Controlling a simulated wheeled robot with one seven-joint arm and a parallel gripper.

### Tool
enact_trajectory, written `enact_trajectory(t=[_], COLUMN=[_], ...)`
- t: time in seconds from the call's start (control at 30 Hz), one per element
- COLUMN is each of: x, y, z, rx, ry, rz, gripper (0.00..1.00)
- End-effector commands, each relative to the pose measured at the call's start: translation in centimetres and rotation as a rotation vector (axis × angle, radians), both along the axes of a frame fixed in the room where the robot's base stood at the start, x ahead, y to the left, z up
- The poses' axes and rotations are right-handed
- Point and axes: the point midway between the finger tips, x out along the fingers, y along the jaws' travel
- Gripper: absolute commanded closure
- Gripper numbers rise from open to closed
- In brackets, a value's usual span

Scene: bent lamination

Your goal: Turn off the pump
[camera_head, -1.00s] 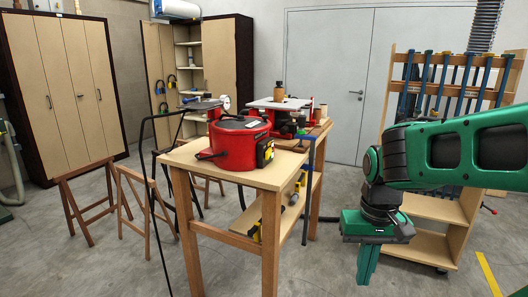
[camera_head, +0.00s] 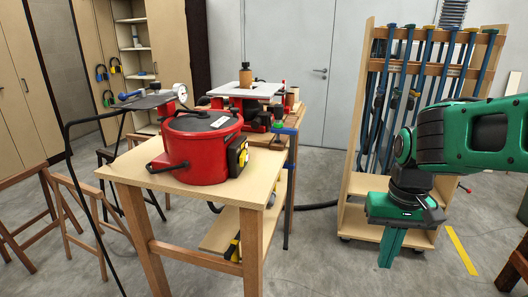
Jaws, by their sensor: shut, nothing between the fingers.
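The pump is most likely the red round machine (camera_head: 201,147) with a dark lid, standing on a light wooden table (camera_head: 158,180) left of centre. A yellow and black panel (camera_head: 238,153) sits on its right side; its switch is too small to make out. A round white gauge (camera_head: 180,91) shows behind it, by a dark plate. My gripper (camera_head: 388,262) hangs at the right, green, pointing down, shut and empty. It is well apart from the red machine, to its right.
A wooden rack (camera_head: 365,95) with several blue clamps stands behind my arm. A second bench with a red machine and white top (camera_head: 245,90) is behind the table. Wooden trestles (camera_head: 70,205) stand at left.

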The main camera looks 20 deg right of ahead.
Motion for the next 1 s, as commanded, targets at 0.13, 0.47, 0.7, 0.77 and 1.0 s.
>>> enact_trajectory(t=[0.13,0.47,0.7,0.77,1.0], x=[0.0,2.9,19.5,23.0,29.8], y=[0.0,0.0,4.4,6.3,11.8], z=[0.0,2.2,9.8,11.8,16.8], rx=[0.000,-0.011,0.040,0.076,0.192], ry=[0.000,-0.089,-0.400,-0.471,-0.622], rz=[0.000,0.020,0.109,0.131,0.182], gripper=[1.00,1.00,1.00,1.00,1.00])
